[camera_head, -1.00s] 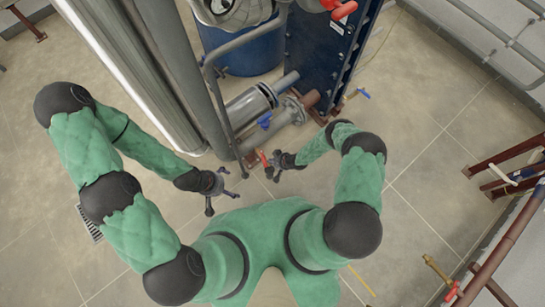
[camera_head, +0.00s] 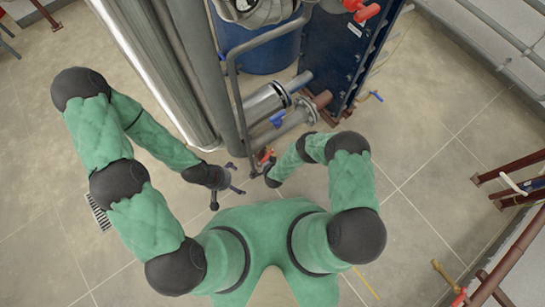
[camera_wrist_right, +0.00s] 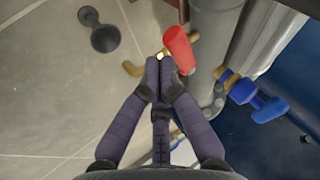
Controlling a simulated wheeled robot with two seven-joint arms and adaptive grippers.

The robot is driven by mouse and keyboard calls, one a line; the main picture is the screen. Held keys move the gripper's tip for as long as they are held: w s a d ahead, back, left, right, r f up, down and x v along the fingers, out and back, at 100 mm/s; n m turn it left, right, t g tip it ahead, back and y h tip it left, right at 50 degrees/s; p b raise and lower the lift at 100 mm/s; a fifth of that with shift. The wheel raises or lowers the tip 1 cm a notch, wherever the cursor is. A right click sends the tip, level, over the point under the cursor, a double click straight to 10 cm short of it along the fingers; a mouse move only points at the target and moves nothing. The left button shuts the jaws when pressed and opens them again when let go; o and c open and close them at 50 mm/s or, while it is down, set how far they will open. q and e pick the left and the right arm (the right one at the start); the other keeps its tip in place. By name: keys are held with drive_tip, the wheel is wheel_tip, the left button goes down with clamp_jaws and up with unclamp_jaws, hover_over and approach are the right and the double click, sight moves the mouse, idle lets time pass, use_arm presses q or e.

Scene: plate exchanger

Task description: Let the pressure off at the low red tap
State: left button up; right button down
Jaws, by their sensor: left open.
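The low red tap (camera_head: 265,155) sits near the floor at the foot of the grey upright pipe in the head view. In the right wrist view its red handle (camera_wrist_right: 178,48) stands just beyond my fingertips, with a brass spout (camera_wrist_right: 132,68) to the left. My right gripper (camera_wrist_right: 160,68) has its fingers together, tips at the brass body beside the red handle; I cannot tell whether they touch it. In the head view my right gripper (camera_head: 269,173) is just below the tap. My left gripper (camera_head: 230,182) is open and empty, to the left of it.
A blue tap (camera_wrist_right: 250,97) is right of the red one in the right wrist view. Steel pipes (camera_head: 280,125) and the dark blue plate exchanger (camera_head: 335,60) stand beyond. Another red handle (camera_head: 365,12) is higher up.

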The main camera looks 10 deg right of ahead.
drive_tip(key=shift+w+a+m+h+b, duration=0.3)
drive_tip(key=shift+w+a+m+b, duration=0.2)
drive_tip(key=shift+a, duration=0.3)
